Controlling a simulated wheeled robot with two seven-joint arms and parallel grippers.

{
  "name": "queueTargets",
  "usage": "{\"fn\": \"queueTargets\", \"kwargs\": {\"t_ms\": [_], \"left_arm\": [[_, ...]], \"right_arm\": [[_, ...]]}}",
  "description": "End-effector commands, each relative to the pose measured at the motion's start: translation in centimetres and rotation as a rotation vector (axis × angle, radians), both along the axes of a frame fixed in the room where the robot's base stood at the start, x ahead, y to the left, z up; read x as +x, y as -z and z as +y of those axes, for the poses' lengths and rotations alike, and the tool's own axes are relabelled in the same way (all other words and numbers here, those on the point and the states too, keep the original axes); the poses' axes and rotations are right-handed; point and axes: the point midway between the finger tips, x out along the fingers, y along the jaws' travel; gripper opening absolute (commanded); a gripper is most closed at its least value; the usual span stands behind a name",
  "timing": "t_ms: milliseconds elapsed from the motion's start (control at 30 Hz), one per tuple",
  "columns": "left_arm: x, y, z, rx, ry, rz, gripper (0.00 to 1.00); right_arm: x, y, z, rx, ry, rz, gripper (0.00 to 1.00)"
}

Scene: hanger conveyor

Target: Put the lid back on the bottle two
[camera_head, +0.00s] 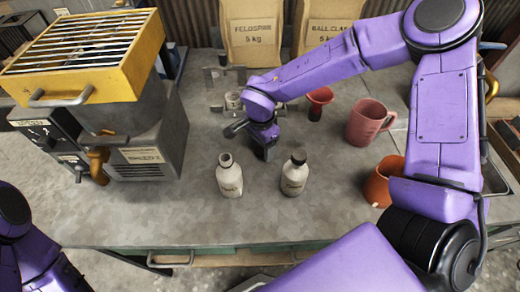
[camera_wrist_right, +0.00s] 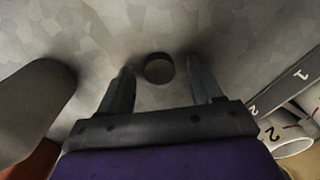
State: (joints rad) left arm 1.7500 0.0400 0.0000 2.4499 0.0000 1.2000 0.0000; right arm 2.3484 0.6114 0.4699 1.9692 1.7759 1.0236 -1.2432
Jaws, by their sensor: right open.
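Two pale bottles stand upright on the grey bench in the head view. The left bottle (camera_head: 229,176) shows a bare, open-looking neck. The right bottle (camera_head: 294,174) has a dark cap on top. My right gripper (camera_head: 250,143) points down just behind the bottles, its fingers apart. In the wrist view, a small dark round lid (camera_wrist_right: 158,68) lies on the bench between and slightly beyond the spread fingertips of my right gripper (camera_wrist_right: 160,85). Nothing is held. The lid is hidden in the head view. My left gripper is out of view.
A yellow-topped kiln (camera_head: 85,50) stands at left. A red funnel (camera_head: 319,102), a pink jug (camera_head: 369,122) and an orange pot (camera_head: 384,182) stand at right. Two bags (camera_head: 253,40) stand behind. The front bench is clear.

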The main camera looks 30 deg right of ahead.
Motion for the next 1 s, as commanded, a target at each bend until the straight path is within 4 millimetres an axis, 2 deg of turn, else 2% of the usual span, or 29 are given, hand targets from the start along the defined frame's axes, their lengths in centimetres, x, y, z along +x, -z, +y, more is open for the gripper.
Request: {"fn": "queueTargets", "kwargs": {"t_ms": [167, 333, 367, 700, 767, 1000], "left_arm": [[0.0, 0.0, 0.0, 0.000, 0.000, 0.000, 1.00], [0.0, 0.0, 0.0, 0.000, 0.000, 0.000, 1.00], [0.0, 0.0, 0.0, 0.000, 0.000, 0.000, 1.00], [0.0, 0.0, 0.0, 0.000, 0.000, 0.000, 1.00], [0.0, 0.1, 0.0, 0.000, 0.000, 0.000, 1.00], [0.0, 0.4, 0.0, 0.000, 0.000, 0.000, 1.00]], "right_arm": [[0.0, 0.0, 0.0, 0.000, 0.000, -0.001, 0.65], [0.0, 0.0, 0.0, 0.000, 0.000, -0.001, 0.13], [0.0, 0.0, 0.0, 0.000, 0.000, -0.001, 0.06], [0.1, -0.5, 0.0, 0.001, 0.001, -0.003, 0.06], [0.1, -1.3, 0.0, 0.002, 0.002, -0.004, 0.06], [0.1, -6.6, 0.0, 0.001, 0.002, -0.006, 0.06]]}}
